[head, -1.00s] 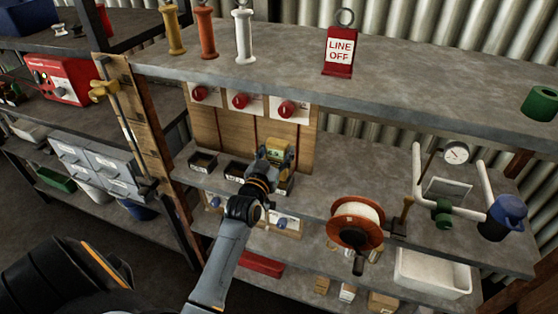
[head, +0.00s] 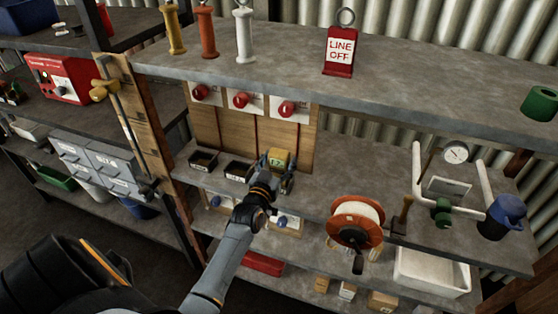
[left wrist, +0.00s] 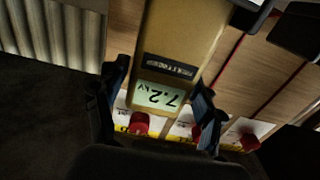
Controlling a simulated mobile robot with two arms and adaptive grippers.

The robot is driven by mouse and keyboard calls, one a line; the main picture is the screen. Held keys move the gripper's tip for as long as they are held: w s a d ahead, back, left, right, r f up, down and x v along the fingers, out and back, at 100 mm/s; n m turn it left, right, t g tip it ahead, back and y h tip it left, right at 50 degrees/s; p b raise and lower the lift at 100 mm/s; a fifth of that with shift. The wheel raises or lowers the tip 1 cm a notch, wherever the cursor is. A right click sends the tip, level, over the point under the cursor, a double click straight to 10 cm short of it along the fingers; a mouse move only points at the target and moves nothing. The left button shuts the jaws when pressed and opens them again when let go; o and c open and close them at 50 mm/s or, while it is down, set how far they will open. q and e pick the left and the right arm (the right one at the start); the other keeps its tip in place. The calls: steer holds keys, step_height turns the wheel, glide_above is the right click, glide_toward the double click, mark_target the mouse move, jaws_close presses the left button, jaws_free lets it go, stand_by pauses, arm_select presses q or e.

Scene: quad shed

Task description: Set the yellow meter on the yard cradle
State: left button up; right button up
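The yellow meter (head: 281,157) is at the right end of a row of small black cradles, in front of the wooden switch board. In the left wrist view the meter (left wrist: 183,45) shows upside down, its display reading 7.2 kV. My left gripper (head: 277,165) has a finger on each side of the meter and appears shut on it. Two black labelled cradles, a left one (head: 203,161) and a middle one (head: 237,170), look empty. The gripper and meter mostly hide the right-hand spot. I cannot read which cradle is the yard one. My right gripper is not in view.
The wooden board (head: 225,128) with red knobs (head: 286,108) stands close behind the meter, and the upper shelf (head: 330,85) overhangs it. An orange cable reel (head: 355,222) stands to the right. The shelf between meter and reel (head: 320,185) is clear.

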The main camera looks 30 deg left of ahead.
arm_select(q)
steer(key=shift+r, duration=0.1)
steer(key=shift+s+r, duration=0.1)
steer(key=shift+r, duration=0.05)
steer(key=b+v, duration=0.1)
steer(key=v, duration=1.1)
steer(key=s+d+f+m+g+h, duration=0.1)
steer(key=s+d+f+g, duration=0.15)
steer(key=f, duration=0.75)
steer(key=s+d+f+g+h, duration=0.1)
steer(key=s+d+f+g, duration=0.2)
steer(key=f, duration=0.8)
steer(key=s+d+f+m+g+h, duration=0.1)
steer(key=s+d+f+g+h, duration=0.2)
steer(key=f, duration=0.7)
steer(key=s+d+f+m+g, duration=0.1)
steer(key=s+d+f+g, duration=0.25)
steer(key=s+f, duration=0.85)
steer(key=s+f+m+g, duration=0.1)
steer(key=s+f, duration=0.3)
steer(key=s, duration=0.6)
steer(key=s+f+m+g+y, duration=0.1)
steer(key=s+f+g, duration=0.2)
steer(key=s, duration=0.7)
steer(key=shift+s+a+f+g, duration=0.2)
steer(key=shift+a+f+g, duration=0.1)
steer(key=shift+f, duration=0.55)
